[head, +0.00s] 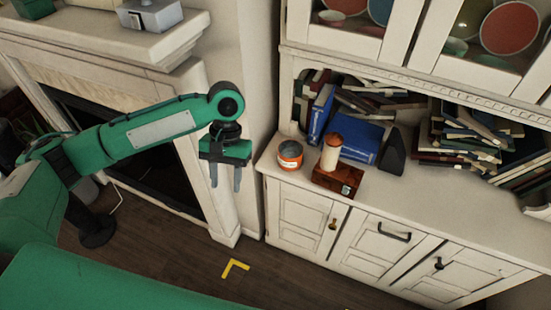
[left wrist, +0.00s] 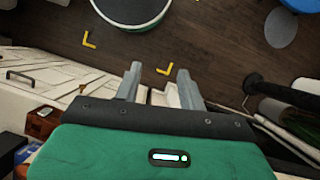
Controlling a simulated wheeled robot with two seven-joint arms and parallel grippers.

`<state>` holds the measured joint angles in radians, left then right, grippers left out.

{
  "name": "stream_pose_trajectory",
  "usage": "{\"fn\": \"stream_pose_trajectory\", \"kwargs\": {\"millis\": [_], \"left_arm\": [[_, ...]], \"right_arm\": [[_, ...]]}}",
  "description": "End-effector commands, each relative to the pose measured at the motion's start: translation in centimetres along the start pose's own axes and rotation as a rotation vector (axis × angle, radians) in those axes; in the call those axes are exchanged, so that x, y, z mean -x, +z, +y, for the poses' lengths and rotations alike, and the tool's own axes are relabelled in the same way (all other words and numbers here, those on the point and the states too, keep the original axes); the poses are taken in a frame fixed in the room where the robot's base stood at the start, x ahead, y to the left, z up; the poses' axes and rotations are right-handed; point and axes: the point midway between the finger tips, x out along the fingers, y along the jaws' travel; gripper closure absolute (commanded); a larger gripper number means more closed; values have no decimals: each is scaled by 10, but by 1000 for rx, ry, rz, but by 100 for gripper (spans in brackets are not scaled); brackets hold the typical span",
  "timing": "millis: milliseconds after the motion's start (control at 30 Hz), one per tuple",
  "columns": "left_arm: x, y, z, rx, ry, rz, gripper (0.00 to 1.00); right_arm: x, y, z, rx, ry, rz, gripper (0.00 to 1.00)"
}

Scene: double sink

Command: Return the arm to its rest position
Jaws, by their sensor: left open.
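My left arm (head: 150,131) is green and reaches in from the left, raised in front of the fireplace. My left gripper (head: 225,178) hangs from its end, fingers pointing down, open and empty, to the left of the white cabinet. In the left wrist view the two grey fingers (left wrist: 159,84) stand apart with nothing between them, and the floor shows beyond. My right gripper is in neither view.
The white cabinet (head: 387,222) holds an orange tin (head: 290,155), a candle (head: 331,152) on a wooden box (head: 337,178), and books (head: 345,138). The fireplace mantel (head: 110,45) is behind the arm. A yellow corner mark (head: 235,267) lies on open floor.

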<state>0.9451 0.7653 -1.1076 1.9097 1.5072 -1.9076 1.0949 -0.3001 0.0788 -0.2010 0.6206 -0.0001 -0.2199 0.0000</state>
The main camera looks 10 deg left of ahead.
Motion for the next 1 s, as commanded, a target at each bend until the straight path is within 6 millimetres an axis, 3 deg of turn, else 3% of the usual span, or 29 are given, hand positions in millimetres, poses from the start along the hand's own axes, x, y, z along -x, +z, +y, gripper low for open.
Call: {"fn": "stream_pose_trajectory", "kwargs": {"millis": [667,767,867,1000], "left_arm": [[-3,-4,2,1,12,4,59],[-14,-23,12,6,65,31,59],[-37,-62,26,20,160,93,59],[-86,-128,38,56,293,223,59]], "right_arm": [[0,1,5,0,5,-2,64],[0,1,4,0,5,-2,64],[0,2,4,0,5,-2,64],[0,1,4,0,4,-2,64]]}}
